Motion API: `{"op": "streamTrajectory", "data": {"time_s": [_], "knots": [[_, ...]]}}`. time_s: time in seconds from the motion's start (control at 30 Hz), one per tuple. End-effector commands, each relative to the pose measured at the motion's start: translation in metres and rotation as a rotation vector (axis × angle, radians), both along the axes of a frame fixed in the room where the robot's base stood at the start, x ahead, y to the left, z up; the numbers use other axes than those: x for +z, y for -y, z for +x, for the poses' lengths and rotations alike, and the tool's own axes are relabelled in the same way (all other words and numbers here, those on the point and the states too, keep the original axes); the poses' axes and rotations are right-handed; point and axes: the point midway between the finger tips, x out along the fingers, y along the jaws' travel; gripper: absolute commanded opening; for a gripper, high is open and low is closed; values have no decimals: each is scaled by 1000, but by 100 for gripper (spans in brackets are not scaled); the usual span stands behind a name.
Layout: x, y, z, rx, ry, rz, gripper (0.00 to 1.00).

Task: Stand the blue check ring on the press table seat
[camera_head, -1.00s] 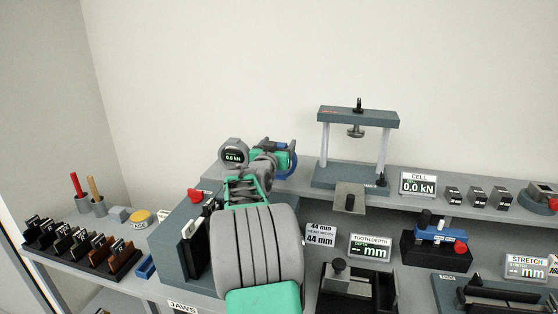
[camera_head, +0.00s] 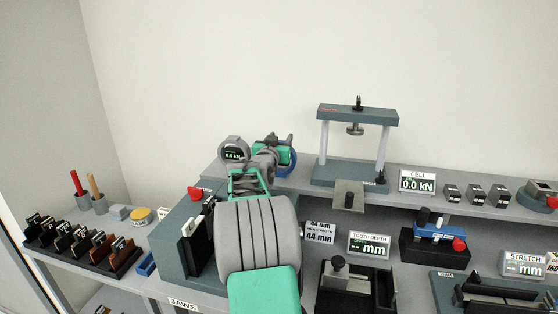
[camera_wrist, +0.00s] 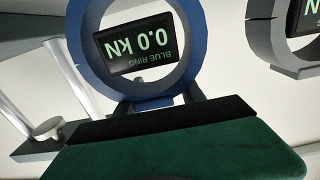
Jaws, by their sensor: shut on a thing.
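The blue check ring (camera_wrist: 85,65) is upside down in the wrist view, its display reading 0.0 kN, with its feet at the dark pad of my gripper (camera_wrist: 160,120). In the head view, the blue ring (camera_head: 293,168) shows partly behind my gripper (camera_head: 285,150), which is shut on it, above the back shelf and left of the press. The press (camera_head: 357,117) has a grey-blue base (camera_head: 335,178), two pale columns and a plunger hanging from its crossbar. I cannot make out the seat clearly. The press also shows at the left of the wrist view (camera_wrist: 48,130).
A grey ring with a display (camera_head: 234,150) stands left of my gripper. A CELL readout (camera_head: 417,182) and several small dark blocks (camera_head: 476,194) are right of the press. A square plate (camera_head: 349,194) juts out in front of the press base.

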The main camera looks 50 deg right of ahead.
Motion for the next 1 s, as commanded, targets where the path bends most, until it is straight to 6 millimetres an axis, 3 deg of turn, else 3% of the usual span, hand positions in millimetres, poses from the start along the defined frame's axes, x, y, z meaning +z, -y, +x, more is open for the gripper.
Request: {"op": "streamTrajectory", "data": {"time_s": [0.23,0.83,1.0], "knots": [[-4,0,0,-1,-5,6,0],[-1,1,-1,-2,-3,2,0],[11,1,-1,-3,-2,0,0]]}}
